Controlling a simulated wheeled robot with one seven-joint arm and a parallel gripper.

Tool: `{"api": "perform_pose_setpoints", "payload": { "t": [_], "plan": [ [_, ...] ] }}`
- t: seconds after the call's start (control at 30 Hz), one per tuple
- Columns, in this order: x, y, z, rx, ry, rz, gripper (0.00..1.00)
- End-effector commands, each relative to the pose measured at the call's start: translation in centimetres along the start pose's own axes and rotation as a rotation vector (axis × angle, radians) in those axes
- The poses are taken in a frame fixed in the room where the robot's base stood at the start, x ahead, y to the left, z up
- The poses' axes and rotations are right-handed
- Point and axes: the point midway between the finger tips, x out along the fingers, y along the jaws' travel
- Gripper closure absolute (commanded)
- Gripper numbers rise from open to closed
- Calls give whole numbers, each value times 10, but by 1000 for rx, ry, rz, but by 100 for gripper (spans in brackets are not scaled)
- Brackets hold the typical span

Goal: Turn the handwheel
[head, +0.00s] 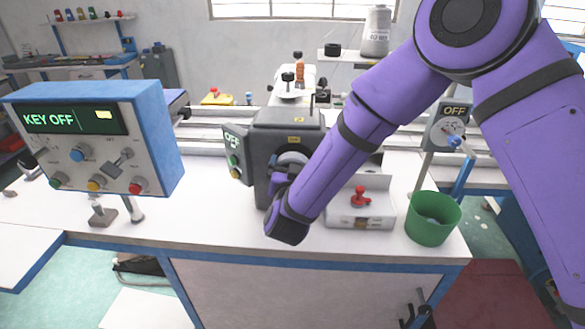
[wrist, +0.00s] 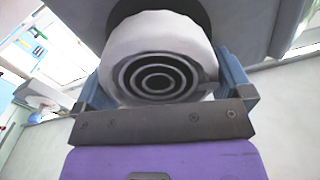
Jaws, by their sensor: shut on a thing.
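The handwheel (head: 292,158) is a pale round knob on the side of the dark grey sewing machine (head: 262,133), partly hidden by my gripper (head: 283,177). In the wrist view the handwheel (wrist: 155,50) is a white-grey cylinder with dark concentric rings on its end face. My gripper (wrist: 160,72) has one blue-grey finger on each side of it and is shut on it. The fingertips' exact contact is hidden behind the wheel's rim.
A control box (head: 97,140) reading "KEY OFF" stands at left. A small panel (head: 234,152) reads "OFF". A white tray (head: 340,216) with a red knob (head: 359,197) and a green bin (head: 433,219) stand right of my gripper. The front tabletop (head: 200,222) is mostly clear.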

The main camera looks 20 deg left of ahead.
Motion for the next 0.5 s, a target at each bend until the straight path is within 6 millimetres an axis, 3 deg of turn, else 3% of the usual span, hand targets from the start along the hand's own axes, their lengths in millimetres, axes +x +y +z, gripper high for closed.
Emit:
{"api": "perform_pose_setpoints", "payload": {
  "t": [0.5],
  "plan": [
    [-1, 4, 2, 488, -2, 0, 26]
  ]
}}
